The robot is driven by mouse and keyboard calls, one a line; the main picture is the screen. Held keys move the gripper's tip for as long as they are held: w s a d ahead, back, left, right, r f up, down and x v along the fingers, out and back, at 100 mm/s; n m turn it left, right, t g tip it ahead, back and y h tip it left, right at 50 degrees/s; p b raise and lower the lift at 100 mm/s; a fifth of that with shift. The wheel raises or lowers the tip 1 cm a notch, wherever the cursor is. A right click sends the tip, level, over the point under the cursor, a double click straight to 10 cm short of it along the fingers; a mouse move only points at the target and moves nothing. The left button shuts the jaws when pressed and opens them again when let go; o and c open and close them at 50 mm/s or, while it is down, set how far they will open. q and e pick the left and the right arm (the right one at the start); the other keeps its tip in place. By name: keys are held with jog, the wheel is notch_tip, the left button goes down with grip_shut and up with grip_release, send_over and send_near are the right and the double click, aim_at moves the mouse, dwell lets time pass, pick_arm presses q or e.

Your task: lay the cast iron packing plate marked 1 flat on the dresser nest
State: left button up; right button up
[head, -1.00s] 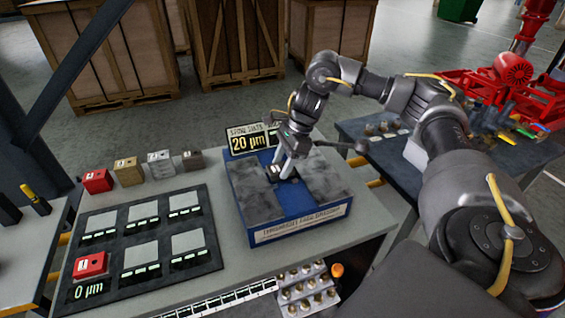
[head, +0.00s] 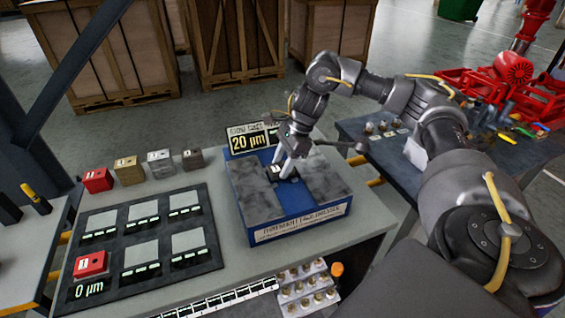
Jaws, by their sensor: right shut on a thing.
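The dresser (head: 262,228) is a blue box on the bench with two dark grey pads and a blue channel between them. My right gripper (head: 282,173) points down over that channel and is shut on a small dark piece with a pale mark, apparently the cast iron packing plate (head: 275,171). The fingers hide much of the plate. I cannot read its mark or tell whether it touches the dresser. A display behind the dresser (head: 247,140) reads 20 µm. My left gripper is not in view.
A black board (head: 152,243) with grey pads and a red block (head: 91,265) lies left of the dresser. Red, brass, silver and dark blocks (head: 160,162) stand behind it. A rack of small round parts (head: 308,290) is in front. A second table with red machinery (head: 490,90) stands right.

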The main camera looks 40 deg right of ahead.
jog(key=shift+f, duration=0.25)
jog(key=shift+f+b, duration=0.35)
jog(key=shift+b, duration=0.05)
jog(key=o, duration=1.4)
jog(key=shift+c, duration=0.2)
jog(key=shift+d+r, duration=0.15)
jog(key=shift+r, duration=0.25)
jog(key=p+v, duration=0.3)
jog(key=v, duration=0.7)
jog(key=shift+s, duration=0.1)
